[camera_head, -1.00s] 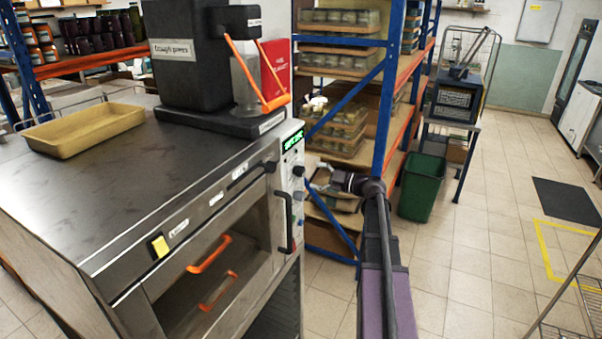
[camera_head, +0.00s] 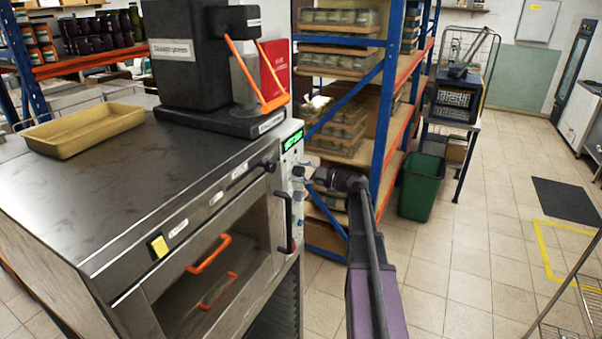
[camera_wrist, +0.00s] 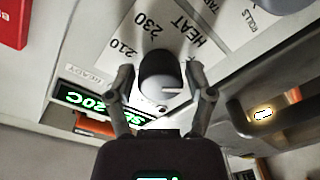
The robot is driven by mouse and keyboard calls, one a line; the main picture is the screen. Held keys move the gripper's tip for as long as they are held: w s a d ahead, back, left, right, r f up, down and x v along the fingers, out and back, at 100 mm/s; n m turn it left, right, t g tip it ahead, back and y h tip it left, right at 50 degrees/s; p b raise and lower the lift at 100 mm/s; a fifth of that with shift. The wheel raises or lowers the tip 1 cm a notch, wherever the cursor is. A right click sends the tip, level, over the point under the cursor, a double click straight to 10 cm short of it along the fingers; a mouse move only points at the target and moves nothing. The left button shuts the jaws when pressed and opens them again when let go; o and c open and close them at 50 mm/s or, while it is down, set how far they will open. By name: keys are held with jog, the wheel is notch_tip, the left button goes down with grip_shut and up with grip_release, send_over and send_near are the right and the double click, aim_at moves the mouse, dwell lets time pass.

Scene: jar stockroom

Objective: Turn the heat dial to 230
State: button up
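The heat dial (camera_wrist: 160,75) is a dark round knob with a pale end face, in the middle of the wrist view. The printed numbers 210 and 230 (camera_wrist: 138,31) and the word HEAT show beside it on the oven's panel. My gripper (camera_wrist: 160,72) is open, with one finger on each side of the dial and a visible gap at both sides. In the head view my gripper (camera_head: 303,178) is at the oven's front control panel (camera_head: 291,150) and hides part of it. The green display (camera_wrist: 84,97) is partly hidden by a finger.
The oven (camera_head: 205,235) has orange handles on its front. A yellow tray (camera_head: 85,130) and a black machine (camera_head: 195,60) stand on top. A blue and orange shelf rack (camera_head: 384,110) with jars is close behind my arm. A green bin (camera_head: 421,188) stands on the floor.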

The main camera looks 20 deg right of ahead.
jog(key=c, duration=0.6)
jog(key=shift+o, duration=0.2)
